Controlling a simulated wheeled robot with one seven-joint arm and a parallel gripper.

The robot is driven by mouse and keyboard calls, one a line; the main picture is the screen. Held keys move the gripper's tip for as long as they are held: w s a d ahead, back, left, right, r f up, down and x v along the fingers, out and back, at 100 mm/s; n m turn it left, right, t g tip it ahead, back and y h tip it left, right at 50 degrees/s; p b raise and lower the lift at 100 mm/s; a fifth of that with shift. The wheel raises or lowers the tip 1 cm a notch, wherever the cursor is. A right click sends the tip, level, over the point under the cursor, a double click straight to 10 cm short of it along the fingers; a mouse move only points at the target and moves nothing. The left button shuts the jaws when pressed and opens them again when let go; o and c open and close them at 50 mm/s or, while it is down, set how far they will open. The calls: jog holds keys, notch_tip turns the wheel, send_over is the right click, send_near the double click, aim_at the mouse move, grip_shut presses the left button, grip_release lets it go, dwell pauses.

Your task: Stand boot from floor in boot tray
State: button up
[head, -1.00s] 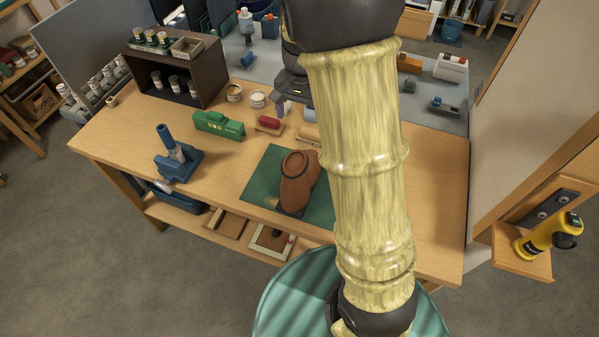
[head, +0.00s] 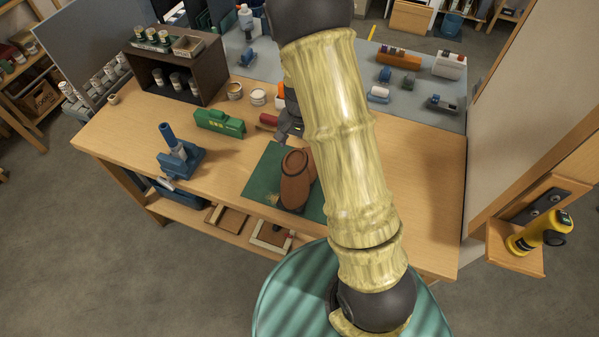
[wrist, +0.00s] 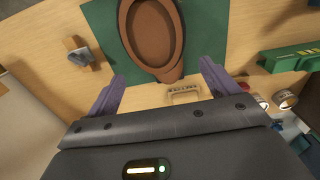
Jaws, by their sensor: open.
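A brown, boot-like object (head: 296,182) with a rounded rim is on a green mat (head: 258,186) on the workbench, not on the floor. In the wrist view the brown object (wrist: 152,42) shows as an oval with a darker inside, beyond my fingertips. I cannot tell whether it stands or lies. My gripper (wrist: 162,84) is open, its purple fingers apart with nothing held between them. In the head view my gripper (head: 288,128) is low behind the brown object, partly hidden by my arm. I cannot make out a boot tray.
The wooden workbench (head: 120,135) holds a green box (head: 219,123), a blue vise-like tool (head: 178,160), a dark shelf unit (head: 178,75) and small cans (head: 235,91). A yellow tool (head: 538,233) is at the right. Grey floor (head: 60,250) is clear at left.

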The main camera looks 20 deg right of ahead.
jog(key=shift+f, duration=0.5)
jog(key=shift+s+a+f+p, duration=0.15)
jog(key=shift+f+p, duration=0.45)
jog(key=shift+f, duration=0.35)
jog(key=shift+s+a+f+p, duration=0.1)
jog(key=shift+f+p, duration=0.5)
jog(key=shift+f, duration=1.05)
grip_shut()
jog(key=shift+r, duration=0.1)
